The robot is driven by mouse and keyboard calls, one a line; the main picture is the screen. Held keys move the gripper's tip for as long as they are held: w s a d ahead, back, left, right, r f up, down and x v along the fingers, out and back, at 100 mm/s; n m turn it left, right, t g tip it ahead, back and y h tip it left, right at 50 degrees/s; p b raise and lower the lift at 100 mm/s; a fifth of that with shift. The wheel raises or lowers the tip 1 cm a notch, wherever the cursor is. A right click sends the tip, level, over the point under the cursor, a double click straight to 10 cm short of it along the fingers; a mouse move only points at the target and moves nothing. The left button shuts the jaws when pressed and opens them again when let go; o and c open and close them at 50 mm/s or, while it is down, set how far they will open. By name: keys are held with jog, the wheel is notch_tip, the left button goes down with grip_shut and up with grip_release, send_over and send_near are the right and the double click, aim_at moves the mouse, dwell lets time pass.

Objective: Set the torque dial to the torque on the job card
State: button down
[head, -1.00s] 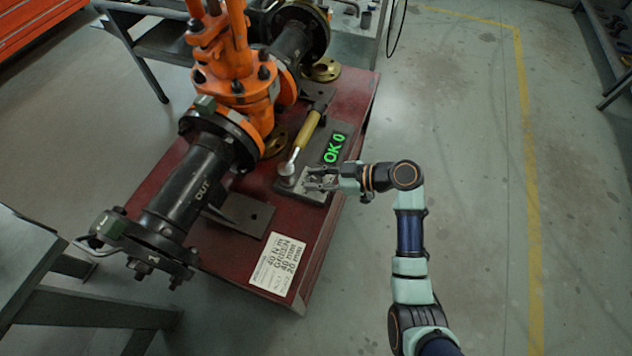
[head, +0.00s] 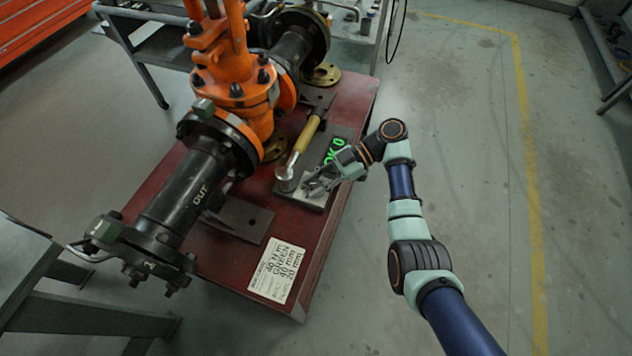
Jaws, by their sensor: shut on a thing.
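My gripper (head: 313,187) points down and left at a small pale plate (head: 316,203) on the dark tester base. Its fingers are shut on what appears to be the torque dial there; the dial is too small and covered to read its setting. A torque wrench with a yellow handle (head: 308,134) lies just left of my gripper, its round head (head: 287,174) on the base. The white job card (head: 278,270) lies at the front of the red bench and reads "40 N m", "GREEN", "40 mm", "20 mm".
The orange gate valve (head: 232,85) with its black flanged pipe (head: 187,190) stands close left of the wrench on the red bench (head: 225,262). A dark bracket foot (head: 240,218) sits between pipe and card. The floor right of the bench is clear.

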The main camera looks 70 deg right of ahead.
jog(key=shift+f, duration=0.15)
jog(key=c, duration=0.8)
grip_release()
